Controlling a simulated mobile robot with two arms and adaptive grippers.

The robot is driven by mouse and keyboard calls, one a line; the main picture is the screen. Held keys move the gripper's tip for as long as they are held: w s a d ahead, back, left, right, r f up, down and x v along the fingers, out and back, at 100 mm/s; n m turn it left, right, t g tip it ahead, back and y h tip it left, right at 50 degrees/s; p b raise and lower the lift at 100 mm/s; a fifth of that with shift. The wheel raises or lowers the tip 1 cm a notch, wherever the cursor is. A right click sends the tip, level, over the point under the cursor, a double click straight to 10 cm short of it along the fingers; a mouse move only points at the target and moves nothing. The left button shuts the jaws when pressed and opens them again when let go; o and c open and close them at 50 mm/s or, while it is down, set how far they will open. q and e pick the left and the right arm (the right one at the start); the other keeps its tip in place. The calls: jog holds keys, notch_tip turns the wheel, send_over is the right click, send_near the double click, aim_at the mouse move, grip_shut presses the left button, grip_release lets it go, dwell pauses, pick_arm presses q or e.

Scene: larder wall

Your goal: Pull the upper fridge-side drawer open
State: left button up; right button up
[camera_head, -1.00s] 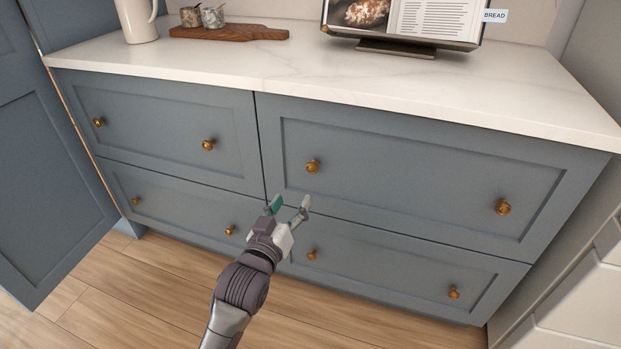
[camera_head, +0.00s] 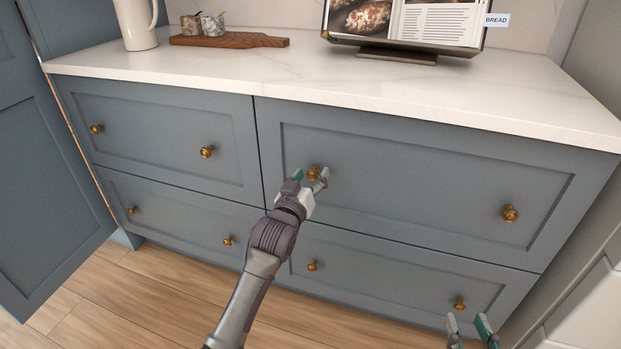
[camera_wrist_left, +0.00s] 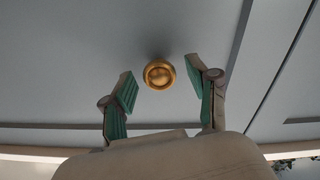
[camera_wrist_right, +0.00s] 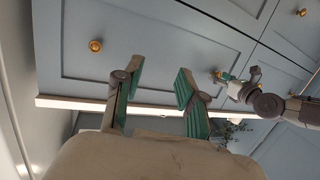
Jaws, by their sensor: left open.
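The upper right drawer (camera_head: 420,180) is a wide blue-grey panel, flush with the cabinet front, with two brass knobs. My left gripper (camera_head: 311,178) is at its left knob (camera_head: 314,173), fingers apart. In the left wrist view the left knob (camera_wrist_left: 160,74) shows between and just beyond the open fingertips, with no clear contact. The right knob (camera_head: 510,213) is free. My right gripper (camera_head: 472,322) is open and empty at the lower right, below that knob; the right wrist view shows the right knob (camera_wrist_right: 95,45) beyond its left finger.
The upper left drawer (camera_head: 160,135) and lower drawers (camera_head: 390,262) are shut. The white worktop (camera_head: 280,70) overhangs above, with a jug (camera_head: 138,25), a wooden board (camera_head: 230,40) and a book stand (camera_head: 395,56). A blue door (camera_head: 45,180) stands at left. Wooden floor is clear in front.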

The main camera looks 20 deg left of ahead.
pick_arm(q)
grip_shut()
dwell(0.4)
